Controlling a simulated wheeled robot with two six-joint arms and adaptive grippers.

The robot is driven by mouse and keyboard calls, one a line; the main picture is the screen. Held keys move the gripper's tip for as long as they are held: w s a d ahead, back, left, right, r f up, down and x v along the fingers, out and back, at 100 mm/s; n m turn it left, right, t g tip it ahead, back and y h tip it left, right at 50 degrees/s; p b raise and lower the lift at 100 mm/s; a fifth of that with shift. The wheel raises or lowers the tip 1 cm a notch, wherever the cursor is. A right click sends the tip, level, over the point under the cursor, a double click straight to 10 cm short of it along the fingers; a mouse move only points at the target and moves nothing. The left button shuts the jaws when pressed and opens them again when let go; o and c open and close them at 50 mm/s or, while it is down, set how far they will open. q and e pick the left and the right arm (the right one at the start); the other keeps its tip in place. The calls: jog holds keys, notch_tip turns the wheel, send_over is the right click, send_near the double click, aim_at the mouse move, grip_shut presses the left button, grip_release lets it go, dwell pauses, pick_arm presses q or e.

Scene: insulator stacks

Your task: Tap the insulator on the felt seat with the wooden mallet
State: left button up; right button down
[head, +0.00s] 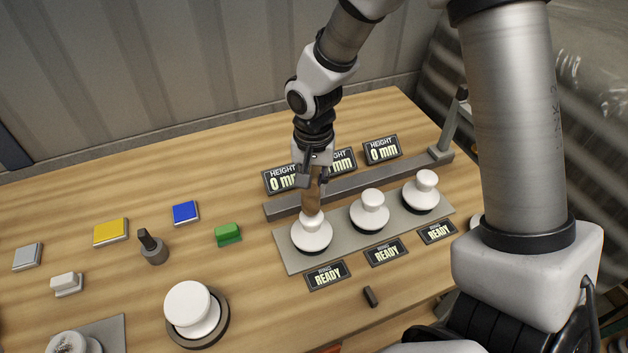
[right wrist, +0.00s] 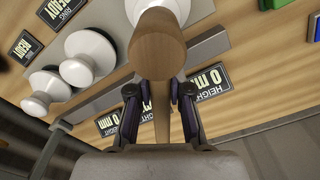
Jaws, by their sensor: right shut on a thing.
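My right gripper (head: 312,176) is shut on the wooden mallet (head: 312,195). In the right wrist view the mallet's round head (right wrist: 157,45) is beyond the fingers, with its handle between them (right wrist: 160,105). In the head view the mallet shows just above, or in front of, the left insulator (head: 312,236) of a row; I cannot tell whether they touch. Another white insulator (head: 188,303) stands upright in a dark round seat (head: 222,325), seemingly the felt seat, at the front left, well apart from the mallet. My left gripper is not in view.
Two more insulators (head: 369,213) (head: 421,194) stand on the grey plate (head: 285,252). Behind are a grey rail (head: 350,190) and "0 mm" displays (head: 382,149); READY signs (head: 386,251) lie in front. A dark post (head: 152,247) and coloured blocks (head: 228,234) stand left.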

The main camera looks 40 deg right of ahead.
jog(key=shift+s+f+b, duration=0.1)
jog(key=shift+f+b, duration=0.45)
jog(key=shift+f, duration=0.35)
notch_tip(320, 180, up, 3)
jog(key=p, duration=0.2)
jog(key=shift+f+p, duration=0.1)
jog(key=shift+p, duration=0.2)
notch_tip(320, 180, up, 4)
jog(key=p, duration=0.3)
jog(key=shift+f, duration=0.15)
